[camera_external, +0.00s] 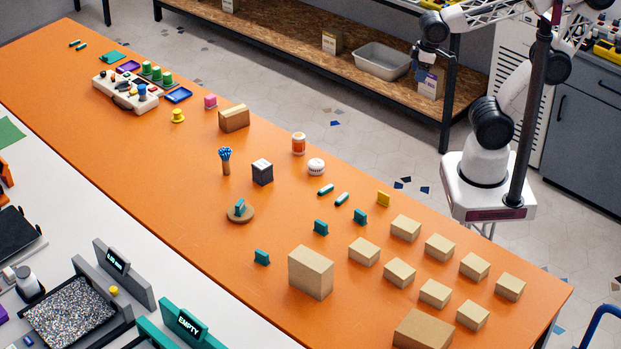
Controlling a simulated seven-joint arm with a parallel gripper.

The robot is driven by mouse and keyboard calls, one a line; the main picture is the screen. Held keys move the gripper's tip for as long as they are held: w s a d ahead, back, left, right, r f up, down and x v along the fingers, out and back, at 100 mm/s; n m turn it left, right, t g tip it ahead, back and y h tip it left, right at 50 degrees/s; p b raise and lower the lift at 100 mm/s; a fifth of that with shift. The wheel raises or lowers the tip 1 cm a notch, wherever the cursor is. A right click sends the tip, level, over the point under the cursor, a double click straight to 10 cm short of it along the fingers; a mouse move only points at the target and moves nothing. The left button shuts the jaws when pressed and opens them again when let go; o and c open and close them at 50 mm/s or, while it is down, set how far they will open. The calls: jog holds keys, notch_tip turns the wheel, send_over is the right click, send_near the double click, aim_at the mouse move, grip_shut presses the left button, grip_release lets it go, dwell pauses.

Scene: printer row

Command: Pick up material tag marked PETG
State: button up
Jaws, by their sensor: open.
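Several small tags stand on the orange table (120,130). Teal ones are at the front centre (262,257), right of centre (321,228) and a little further right (360,216). Another teal piece (240,206) stands on a round brown base (240,215). A yellow tag-like block (383,198) is near the table's far edge. No lettering is legible at this size, so I cannot tell which is marked PETG. My gripper (418,75) is open, raised at the upper right beyond the far edge, well away from the tags. Its fingers show small and dark.
Several cardboard boxes (405,228) fill the table's right end; a taller box (311,273) stands by the front teal tag. The left-centre tabletop is mostly clear.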

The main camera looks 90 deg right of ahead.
jog(key=shift+o, duration=0.6)
jog(key=w+a+f+m+y, duration=0.1)
jog(key=w+a+m+y, duration=0.3)
jog(key=w+a, duration=0.65)
jog(key=w+a+f+m+t+y, duration=0.1)
jog(key=w+a+f+m+y, duration=0.15)
jog(key=w+a, duration=0.85)
jog(key=w+a+f+m+y, duration=0.1)
jog(key=w+a+m+y, duration=0.35)
jog(key=w+a, duration=0.6)
jog(key=w+a+f+m+t, duration=0.4)
jog(key=w+a+f+m, duration=0.6)
jog(key=w+a+f, duration=0.4)
jog(key=m+t, duration=0.1)
jog(key=m, duration=0.4)
send_near(262, 257)
jog(key=shift+w+a+f, duration=0.2)
jog(key=shift+w+a, duration=0.15)
jog(key=shift+w, duration=0.25)
jog(key=shift+w+a+f, duration=0.2)
jog(key=shift+w+a, duration=0.15)
jog(key=shift+w, duration=0.2)
jog(key=shift+a+n, duration=0.1)
jog(key=shift+n, duration=0.2)
